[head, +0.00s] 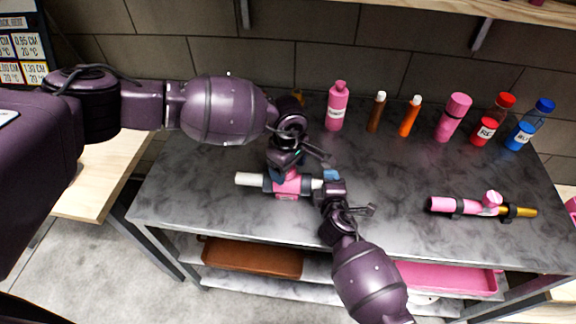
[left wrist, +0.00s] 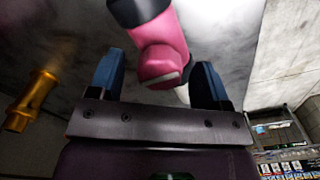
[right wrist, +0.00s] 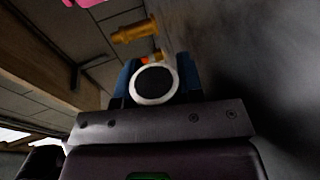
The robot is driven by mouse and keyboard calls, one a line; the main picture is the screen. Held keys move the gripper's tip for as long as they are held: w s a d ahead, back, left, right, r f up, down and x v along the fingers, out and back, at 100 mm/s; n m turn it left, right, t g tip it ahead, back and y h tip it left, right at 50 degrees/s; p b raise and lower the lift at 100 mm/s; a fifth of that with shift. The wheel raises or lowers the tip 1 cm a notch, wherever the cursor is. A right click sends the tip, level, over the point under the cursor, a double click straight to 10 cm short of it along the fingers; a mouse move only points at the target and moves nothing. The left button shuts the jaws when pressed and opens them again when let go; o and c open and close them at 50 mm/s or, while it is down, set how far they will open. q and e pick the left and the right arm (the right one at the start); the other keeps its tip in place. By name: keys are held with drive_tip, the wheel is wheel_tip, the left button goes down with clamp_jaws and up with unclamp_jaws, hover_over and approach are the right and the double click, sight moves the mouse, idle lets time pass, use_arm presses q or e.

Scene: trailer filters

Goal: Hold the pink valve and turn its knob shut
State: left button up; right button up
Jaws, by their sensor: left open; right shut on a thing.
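The pink valve (head: 288,186) has dark collars and white pipe ends and lies level near the table's front left. My right gripper (head: 329,180) is shut on its right-hand pipe end; in the right wrist view the round white pipe mouth (right wrist: 153,84) faces me between the blue fingers. My left gripper (head: 289,165) is above the valve's middle, pointing down. In the left wrist view the pink knob (left wrist: 160,60) sits between its open blue fingers, with gaps on both sides. The left hand partly hides the knob in the head view.
A pink filter tube with a gold end (head: 465,205) lies at the right of the marbled table (head: 400,170). Along the back stand a pink bottle (head: 337,107), brown and orange tubes, and red and blue bottles. A gold fitting (left wrist: 33,102) is behind the left hand.

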use_arm(q)
wheel_tip(320, 180, up, 12)
idle(0.6)
use_arm(e)
drive_tip(key=o, duration=1.2)
drive_tip(key=shift+c, duration=0.2)
drive_tip(key=shift+s, duration=0.1)
